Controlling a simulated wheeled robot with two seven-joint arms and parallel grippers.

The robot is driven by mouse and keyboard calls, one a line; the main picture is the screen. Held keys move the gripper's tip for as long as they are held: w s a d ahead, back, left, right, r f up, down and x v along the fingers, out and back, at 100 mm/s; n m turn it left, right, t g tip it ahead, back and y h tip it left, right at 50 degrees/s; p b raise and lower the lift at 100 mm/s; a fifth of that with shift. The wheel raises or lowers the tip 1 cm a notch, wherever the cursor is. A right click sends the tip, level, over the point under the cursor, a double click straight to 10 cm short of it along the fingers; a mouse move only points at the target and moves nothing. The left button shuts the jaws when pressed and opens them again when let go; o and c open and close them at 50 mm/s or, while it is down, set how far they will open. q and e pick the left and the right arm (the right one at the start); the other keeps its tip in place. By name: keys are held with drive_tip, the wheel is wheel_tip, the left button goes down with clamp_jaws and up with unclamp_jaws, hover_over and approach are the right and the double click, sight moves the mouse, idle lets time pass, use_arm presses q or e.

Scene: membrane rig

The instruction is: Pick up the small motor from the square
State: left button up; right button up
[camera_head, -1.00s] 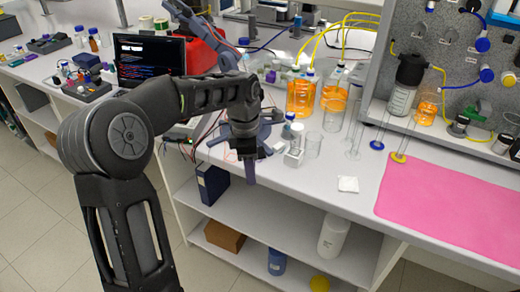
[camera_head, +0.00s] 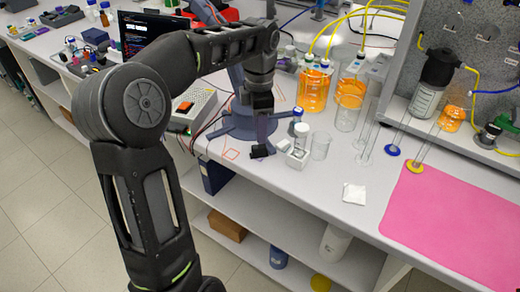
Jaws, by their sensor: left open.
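A thin red square outline (camera_head: 231,154) lies on the white bench near its front edge, and its visible inside looks bare. A small dark block (camera_head: 262,151) sits just right of it; I cannot tell whether this is the small motor. My left gripper (camera_head: 262,128) points down above the dark block, right of the square. It is open, seen edge-on, with no object visibly held. Its fingers overlap in the picture, and the gap to the block is unclear. My right gripper is out of view.
A blue-grey splayed-foot stand (camera_head: 221,133) is close behind the gripper. Orange-filled bottles (camera_head: 314,88) are behind. Bench is clear around a white cloth (camera_head: 354,193) and pink mat (camera_head: 452,225).

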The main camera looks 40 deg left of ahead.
sight(259, 147)
use_arm(q)
drive_tip(key=shift+f, duration=1.3)
drive_tip(key=shift+f, duration=0.1)
wheel_tip(259, 147, down, 5)
drive_tip(key=shift+a+f+p, duration=0.1)
drive_tip(key=shift+p, duration=0.7)
drive_tip(key=shift+c, duration=0.3)
clamp_jaws()
